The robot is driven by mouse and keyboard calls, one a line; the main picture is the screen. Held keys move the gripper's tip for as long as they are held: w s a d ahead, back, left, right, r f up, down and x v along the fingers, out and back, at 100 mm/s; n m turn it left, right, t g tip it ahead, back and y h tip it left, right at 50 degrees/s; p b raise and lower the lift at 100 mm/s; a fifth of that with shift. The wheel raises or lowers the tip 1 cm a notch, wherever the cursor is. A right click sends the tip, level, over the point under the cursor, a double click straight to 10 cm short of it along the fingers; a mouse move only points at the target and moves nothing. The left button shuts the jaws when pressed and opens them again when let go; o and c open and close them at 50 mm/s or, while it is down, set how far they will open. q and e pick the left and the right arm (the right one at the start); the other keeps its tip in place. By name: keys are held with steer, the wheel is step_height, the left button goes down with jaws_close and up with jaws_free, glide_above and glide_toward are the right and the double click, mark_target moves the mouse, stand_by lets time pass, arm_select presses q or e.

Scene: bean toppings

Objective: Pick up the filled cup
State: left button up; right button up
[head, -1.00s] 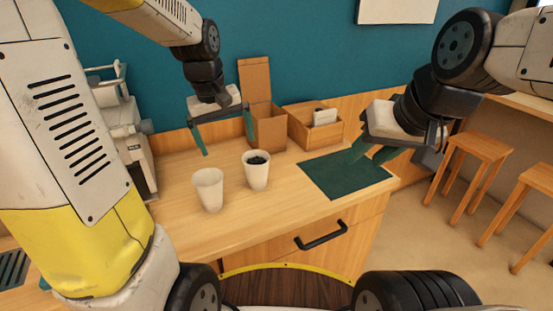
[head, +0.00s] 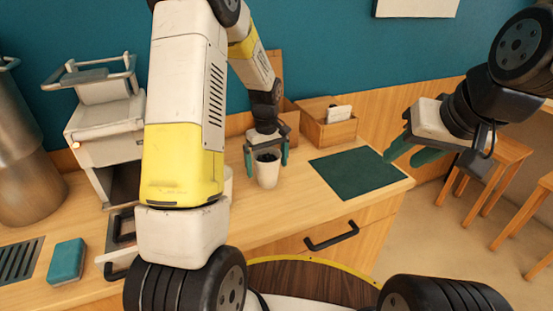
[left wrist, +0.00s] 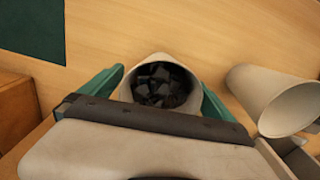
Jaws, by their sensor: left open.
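The filled cup (head: 266,174) is white and stands upright on the wooden counter in the head view. Its dark contents (left wrist: 162,85) show through the open top in the left wrist view. My left gripper (head: 267,160) is open, with one green finger on each side of the cup near its rim. I cannot tell whether the fingers touch it. An empty white cup (left wrist: 273,97) stands beside it in the left wrist view, and is mostly hidden behind my left arm in the head view. My right gripper (head: 412,150) is apart, near the counter's right end, its green fingers spread.
A dark green mat (head: 358,173) lies clear on the right of the counter. A wooden box (head: 328,124) stands behind it. A grey machine (head: 106,130) and a teal sponge (head: 67,261) are on the left. Stools (head: 490,175) stand at the right.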

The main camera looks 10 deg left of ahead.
arm_select(q)
step_height(320, 180, down, 2)
steer(key=shift+f, duration=0.1)
steer(key=c, duration=1.9)
